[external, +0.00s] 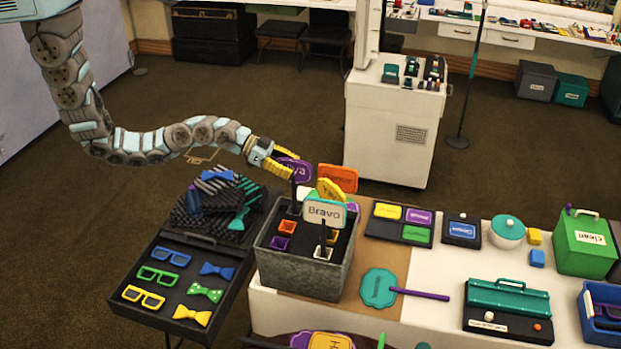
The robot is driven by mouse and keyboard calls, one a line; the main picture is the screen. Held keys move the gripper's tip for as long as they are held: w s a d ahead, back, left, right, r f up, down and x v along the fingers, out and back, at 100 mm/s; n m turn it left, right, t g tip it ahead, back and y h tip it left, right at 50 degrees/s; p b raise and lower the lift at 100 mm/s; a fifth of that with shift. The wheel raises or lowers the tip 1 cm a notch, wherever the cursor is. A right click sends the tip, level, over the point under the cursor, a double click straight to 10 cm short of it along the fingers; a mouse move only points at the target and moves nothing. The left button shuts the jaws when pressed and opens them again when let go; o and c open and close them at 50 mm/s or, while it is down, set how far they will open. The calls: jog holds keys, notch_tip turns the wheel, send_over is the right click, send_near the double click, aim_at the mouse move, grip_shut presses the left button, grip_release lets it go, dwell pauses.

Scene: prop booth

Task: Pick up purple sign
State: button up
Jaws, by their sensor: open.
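The purple sign (297,170) stands upright on a dark stick in the grey metal bin (300,277), at the bin's back left. Its face carries pale lettering, partly covered by my fingers. My gripper (290,163), with yellow fingers, is open at the left side of the sign's face. The fingers overlap the sign in this view; I cannot tell whether they touch it. The bin also holds an orange sign (338,178), a yellow sign (330,191) and a white "Bravo" sign (325,213), close to its right and front.
A teal sign with a purple handle (379,288) lies on the table right of the bin. A dark case with glasses and bow ties (150,316) stands at left. A teal toolbox (508,300) and green box (588,246) stand at right.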

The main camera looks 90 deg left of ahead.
jog(key=shift+w+d+f, duration=0.15)
jog(key=shift+w, duration=0.25)
grip_shut()
